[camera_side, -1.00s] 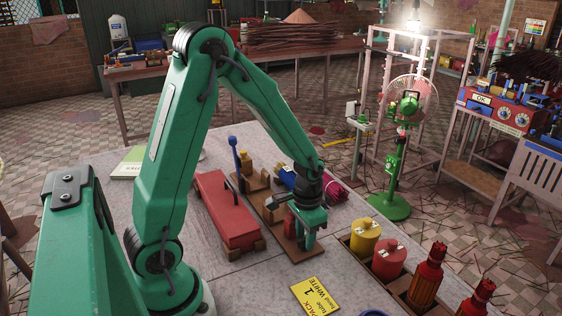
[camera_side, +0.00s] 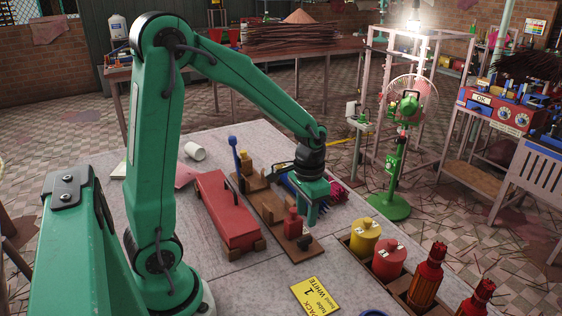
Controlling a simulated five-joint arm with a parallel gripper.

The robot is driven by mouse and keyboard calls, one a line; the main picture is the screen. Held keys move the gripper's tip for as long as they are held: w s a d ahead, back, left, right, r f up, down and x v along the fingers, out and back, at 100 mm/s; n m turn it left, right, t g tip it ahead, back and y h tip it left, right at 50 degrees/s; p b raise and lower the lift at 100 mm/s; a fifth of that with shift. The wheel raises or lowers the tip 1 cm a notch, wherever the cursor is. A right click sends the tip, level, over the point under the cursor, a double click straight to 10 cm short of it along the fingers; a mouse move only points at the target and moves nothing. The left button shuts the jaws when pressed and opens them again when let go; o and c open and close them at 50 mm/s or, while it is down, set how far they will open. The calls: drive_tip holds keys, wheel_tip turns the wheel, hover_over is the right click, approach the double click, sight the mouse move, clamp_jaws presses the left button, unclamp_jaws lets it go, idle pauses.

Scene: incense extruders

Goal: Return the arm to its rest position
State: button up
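My gripper (camera_side: 310,218) hangs fingers-down over the worktable (camera_side: 340,290), just right of and behind the small red piece. Its two green fingers show a gap between them, with nothing seen held. The small red piece (camera_side: 293,224) stands upright on the brown wooden board (camera_side: 300,251). A blue part behind the gripper is partly hidden by it. My arm is stretched forward, with its elbow raised at the upper left.
A red block (camera_side: 226,212) lies left of the board, near a blue-knobbed lever (camera_side: 233,141). Yellow (camera_side: 365,238) and red (camera_side: 390,260) canisters and red bottles (camera_side: 427,275) stand at right. A yellow card (camera_side: 316,297) lies in front. A green fan (camera_side: 405,110) stands beyond.

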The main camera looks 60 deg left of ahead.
drive_tip(key=shift+r, duration=0.2)
drive_tip(key=s+d+r+t, duration=0.4)
drive_tip(key=s+r+t, duration=0.1)
drive_tip(key=s+r, duration=0.7)
drive_tip(key=shift+d+r+t, duration=0.2)
drive_tip(key=shift+r+t, duration=0.1)
drive_tip(key=shift+r, duration=0.45)
idle(0.6)
